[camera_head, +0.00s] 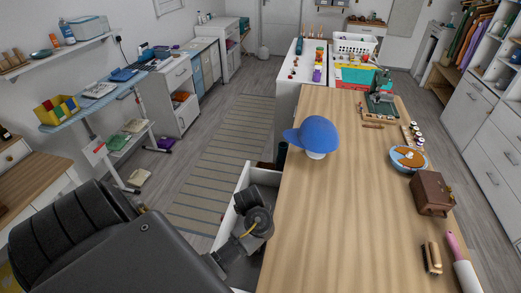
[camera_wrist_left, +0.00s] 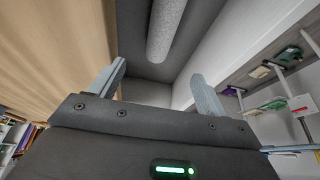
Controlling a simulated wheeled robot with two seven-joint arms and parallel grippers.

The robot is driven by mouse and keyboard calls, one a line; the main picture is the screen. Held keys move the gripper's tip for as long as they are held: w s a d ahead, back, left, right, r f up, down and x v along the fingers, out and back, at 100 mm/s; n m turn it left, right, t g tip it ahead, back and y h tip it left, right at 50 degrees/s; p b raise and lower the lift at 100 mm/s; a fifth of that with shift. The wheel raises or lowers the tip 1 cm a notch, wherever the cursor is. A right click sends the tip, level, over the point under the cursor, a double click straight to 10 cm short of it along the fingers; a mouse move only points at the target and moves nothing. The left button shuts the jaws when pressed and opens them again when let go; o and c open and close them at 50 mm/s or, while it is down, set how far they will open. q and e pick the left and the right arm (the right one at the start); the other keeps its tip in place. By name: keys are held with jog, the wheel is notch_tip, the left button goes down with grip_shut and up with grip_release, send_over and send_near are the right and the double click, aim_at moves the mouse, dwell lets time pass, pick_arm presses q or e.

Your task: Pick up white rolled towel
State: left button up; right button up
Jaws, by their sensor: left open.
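The rolled towel (camera_wrist_left: 165,30), a pale grey-white cylinder, lies on the dark floor of an open white drawer (camera_wrist_left: 240,50) in the left wrist view. It runs away from my left gripper (camera_wrist_left: 158,85), whose two fingers are apart. The towel's near end is just beyond and between the fingertips, with nothing held. In the head view my left arm reaches down into the white drawer (camera_head: 226,212) beside the wooden counter; the fingers and the towel cannot be made out there. My right gripper is not in view.
The wooden counter (camera_head: 335,200) borders the drawer on the right and bears a blue cap (camera_head: 313,133), a blue bowl (camera_head: 408,159) and a brown box (camera_head: 432,193). The drawer walls stand close around the gripper. A striped rug (camera_head: 225,160) lies on open floor to the left.

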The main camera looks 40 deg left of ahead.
pick_arm(q)
notch_tip(320, 180, down, 4)
jog(key=b, duration=0.3)
jog(key=shift+s+d+f+b, duration=0.1)
jog(key=shift+f+b, duration=0.15)
jog(key=shift+b, duration=0.1)
notch_tip(320, 180, down, 4)
jog(key=b, duration=0.3)
jog(key=shift+f, duration=0.1)
jog(key=shift+w+f+b, duration=0.2)
jog(key=shift+b, duration=0.1)
jog(key=shift+w+a+f, duration=0.15)
jog(key=shift+a+f, duration=0.05)
jog(key=shift+a, duration=0.05)
jog(key=b+x, duration=0.4)
jog(key=x, duration=0.2)
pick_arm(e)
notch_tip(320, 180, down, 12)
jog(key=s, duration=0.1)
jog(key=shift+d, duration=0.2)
pick_arm(q)
jog(key=shift+c, duration=0.4)
jog(key=c, duration=1)
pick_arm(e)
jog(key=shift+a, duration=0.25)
pick_arm(q)
jog(key=shift+r, duration=0.1)
jog(key=shift+c, duration=0.2)
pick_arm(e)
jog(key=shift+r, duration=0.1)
